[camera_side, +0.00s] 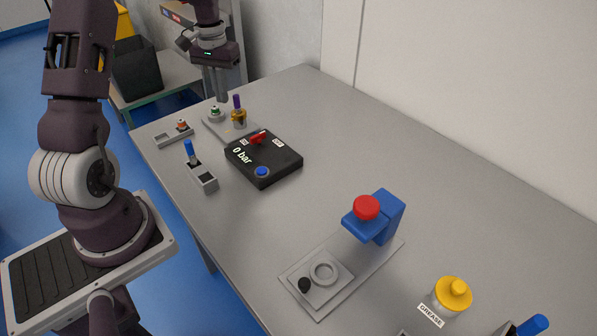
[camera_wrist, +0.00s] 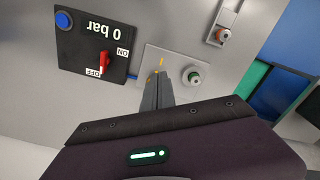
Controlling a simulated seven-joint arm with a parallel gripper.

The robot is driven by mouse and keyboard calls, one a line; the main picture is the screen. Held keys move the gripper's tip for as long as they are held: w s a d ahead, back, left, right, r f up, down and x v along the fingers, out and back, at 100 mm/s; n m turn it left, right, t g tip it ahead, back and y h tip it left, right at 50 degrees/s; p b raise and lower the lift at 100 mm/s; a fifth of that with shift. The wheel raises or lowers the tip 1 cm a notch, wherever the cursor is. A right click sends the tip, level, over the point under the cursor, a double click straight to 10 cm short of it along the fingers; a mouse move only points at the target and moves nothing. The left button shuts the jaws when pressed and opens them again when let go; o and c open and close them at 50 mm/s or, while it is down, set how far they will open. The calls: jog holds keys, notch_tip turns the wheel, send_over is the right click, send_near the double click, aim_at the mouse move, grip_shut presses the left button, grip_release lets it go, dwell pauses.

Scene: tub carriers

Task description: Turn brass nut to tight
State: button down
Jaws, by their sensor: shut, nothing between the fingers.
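The brass nut (camera_side: 239,118) sits on a light grey plate (camera_side: 212,127) at the far end of the table, with a purple upright piece (camera_side: 237,101) rising from it. In the wrist view a small yellow mark (camera_wrist: 162,62) shows on the plate (camera_wrist: 176,61) just beyond my fingertips; the nut itself is mostly or wholly hidden by the fingers there. My gripper (camera_side: 221,99) points down above the plate, close to the nut, shut and empty. In the wrist view its fingers (camera_wrist: 157,80) are together.
A green-ringed fitting (camera_side: 214,113) stands on the same plate, also in the wrist view (camera_wrist: 193,76). A black box (camera_side: 262,160) reading "0 bar" has a red lever (camera_side: 257,137). An orange-topped part (camera_side: 181,124) and a blue-handled holder (camera_side: 203,178) stand nearby.

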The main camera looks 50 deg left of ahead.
jog(key=f, duration=0.2)
jog(key=d+f, duration=0.1)
jog(key=f, duration=0.1)
jog(key=w+f, duration=0.1)
jog(key=f, duration=0.1)
jog(key=shift+w+d, duration=0.1)
jog(key=shift+d, duration=0.3)
jog(key=shift+w+a, duration=0.15)
jog(key=shift+w, duration=0.05)
dwell(0.5)
jog(key=shift+s+a, duration=0.15)
jog(key=shift+a, duration=0.2)
dwell(0.4)
